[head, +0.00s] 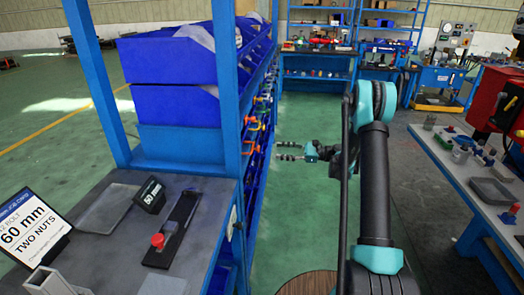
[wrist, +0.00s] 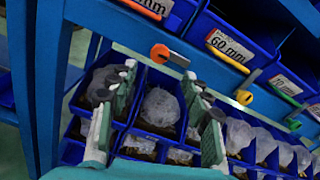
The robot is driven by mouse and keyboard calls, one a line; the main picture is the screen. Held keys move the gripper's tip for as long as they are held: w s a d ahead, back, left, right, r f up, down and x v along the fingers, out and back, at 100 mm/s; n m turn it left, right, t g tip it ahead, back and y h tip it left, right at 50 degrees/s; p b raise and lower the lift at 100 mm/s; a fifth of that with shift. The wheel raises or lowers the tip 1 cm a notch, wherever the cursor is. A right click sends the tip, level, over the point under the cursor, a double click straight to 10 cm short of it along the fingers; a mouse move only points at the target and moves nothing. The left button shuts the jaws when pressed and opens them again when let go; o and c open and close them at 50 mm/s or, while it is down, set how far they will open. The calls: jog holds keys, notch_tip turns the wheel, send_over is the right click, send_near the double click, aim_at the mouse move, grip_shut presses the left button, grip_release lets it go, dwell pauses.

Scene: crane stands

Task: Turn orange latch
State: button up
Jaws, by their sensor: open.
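The orange latch (wrist: 160,53) is on a blue shelf beam in the wrist view, with a round orange knob and a grey metal arm reaching right. My gripper (wrist: 160,73) is open and empty, its two fingers spread either side below the knob, with no visible contact. In the head view my gripper (head: 282,151) points left toward the shelf side, apart from it. An orange latch (head: 248,149) shows small there among other coloured latches; I cannot tell for sure that it is the same one.
A yellow latch (wrist: 244,97) and a green latch (wrist: 292,124) sit further right along the beam. Blue bins with bagged parts (wrist: 160,107) lie below. A grey-topped bench (head: 95,250) stands left of the aisle, a white-topped table (head: 470,170) right. The green aisle floor (head: 300,220) is clear.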

jog(key=a, duration=0.9)
jog(key=shift+w+a, duration=0.15)
grip_shut()
